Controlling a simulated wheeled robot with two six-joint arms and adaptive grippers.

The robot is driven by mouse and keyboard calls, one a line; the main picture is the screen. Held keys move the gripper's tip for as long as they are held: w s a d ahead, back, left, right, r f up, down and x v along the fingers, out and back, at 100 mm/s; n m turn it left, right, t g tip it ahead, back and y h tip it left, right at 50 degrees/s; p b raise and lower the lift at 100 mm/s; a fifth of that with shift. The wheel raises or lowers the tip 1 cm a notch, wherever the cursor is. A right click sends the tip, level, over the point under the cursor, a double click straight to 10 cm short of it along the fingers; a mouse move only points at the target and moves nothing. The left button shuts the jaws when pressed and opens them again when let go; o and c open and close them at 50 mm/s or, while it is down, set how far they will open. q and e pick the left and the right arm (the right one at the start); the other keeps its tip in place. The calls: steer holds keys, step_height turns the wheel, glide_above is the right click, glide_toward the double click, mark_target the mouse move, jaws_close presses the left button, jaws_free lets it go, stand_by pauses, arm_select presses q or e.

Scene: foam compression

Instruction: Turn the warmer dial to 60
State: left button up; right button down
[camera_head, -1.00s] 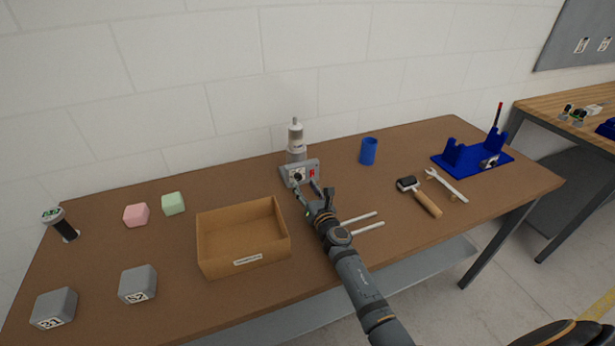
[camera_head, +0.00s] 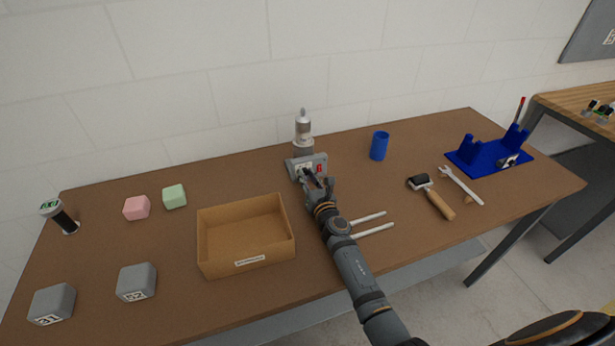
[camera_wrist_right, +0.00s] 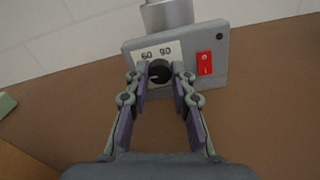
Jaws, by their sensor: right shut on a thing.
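The warmer (camera_head: 304,160) is a grey box with a bottle-like silver and white top, standing at the back middle of the table. In the right wrist view its panel (camera_wrist_right: 135,54) shows a black dial (camera_wrist_right: 159,72) on a white plate marked 60 and 90, with a red switch (camera_wrist_right: 205,63) beside it. My right gripper (camera_wrist_right: 160,78) is at the panel with its fingertips on either side of the dial, shut on it. In the head view the gripper (camera_head: 309,178) hides most of the dial. My left gripper is not in view.
A cardboard box (camera_head: 205,262) stands left of my right arm. Two white rods (camera_head: 368,218) lie close to its right. Foam blocks are at left.

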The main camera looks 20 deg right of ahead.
steer(key=shift+m, duration=1)
steer(key=m, duration=0.2)
steer(key=shift+m, duration=0.3)
steer(key=m, duration=0.3)
steer(key=shift+m, duration=2)
steer(key=c, duration=1.1)
jaws_free()
steer(key=shift+d, duration=0.1)
steer(key=shift+c, duration=0.2)
